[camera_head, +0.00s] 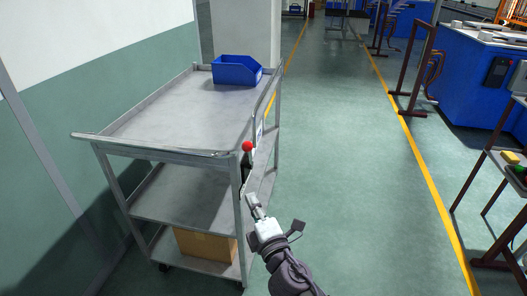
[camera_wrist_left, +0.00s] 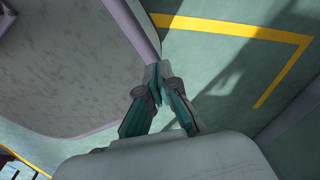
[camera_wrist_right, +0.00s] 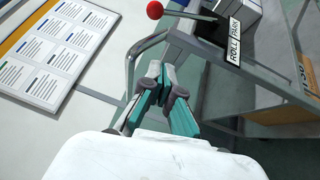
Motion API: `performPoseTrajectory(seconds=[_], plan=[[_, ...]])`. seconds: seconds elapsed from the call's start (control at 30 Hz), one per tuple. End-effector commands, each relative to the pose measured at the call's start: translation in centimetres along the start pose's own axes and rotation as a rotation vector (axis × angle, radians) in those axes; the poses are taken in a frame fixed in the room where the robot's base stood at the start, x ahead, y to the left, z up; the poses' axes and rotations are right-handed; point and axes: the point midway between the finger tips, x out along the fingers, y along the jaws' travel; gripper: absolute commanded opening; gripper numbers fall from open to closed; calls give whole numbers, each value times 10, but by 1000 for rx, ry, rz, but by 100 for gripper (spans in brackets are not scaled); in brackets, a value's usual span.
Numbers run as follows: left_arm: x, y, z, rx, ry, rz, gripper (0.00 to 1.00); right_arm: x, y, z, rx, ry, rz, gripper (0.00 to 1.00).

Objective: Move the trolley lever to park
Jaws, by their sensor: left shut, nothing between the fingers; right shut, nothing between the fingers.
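The grey trolley (camera_head: 165,118) stands at the left in the head view. Its lever has a red ball knob (camera_head: 247,146) on the near right corner; the knob also shows at the top of the right wrist view (camera_wrist_right: 155,10), with a dark rod running right to a housing. A label reading ROLL and PARK (camera_wrist_right: 234,42) sits beside it. My right gripper (camera_head: 252,199) is shut and empty, below the knob and apart from it; its fingers also show in the right wrist view (camera_wrist_right: 161,70). My left gripper (camera_wrist_left: 158,70) is shut and empty, outside the head view.
A blue bin (camera_head: 236,72) stands on the trolley's top shelf and a cardboard box (camera_head: 205,245) on its lowest. A wall is at the left. The floor (camera_head: 335,170) right of the trolley is clear up to a yellow line. A rack (camera_head: 490,180) stands at the far right.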

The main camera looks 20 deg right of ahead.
Motion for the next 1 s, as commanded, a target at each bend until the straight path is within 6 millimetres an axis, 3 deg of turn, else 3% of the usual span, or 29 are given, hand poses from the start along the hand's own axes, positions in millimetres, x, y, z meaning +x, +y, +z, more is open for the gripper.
performPoseTrajectory(seconds=[0.13, 0.57, 1.0], plan=[[1, -2, 2, 0, -3, -3, 0, 0, 16, 0, -24, -4, 36, 0], [-3, -9, 9, 0, -14, -11, 0, 9, 17, 1, -24, -4, 36, 0], [-17, -4, 3, 2, -7, -5, 0, 96, 21, 1, -22, -4, 35, 0]])
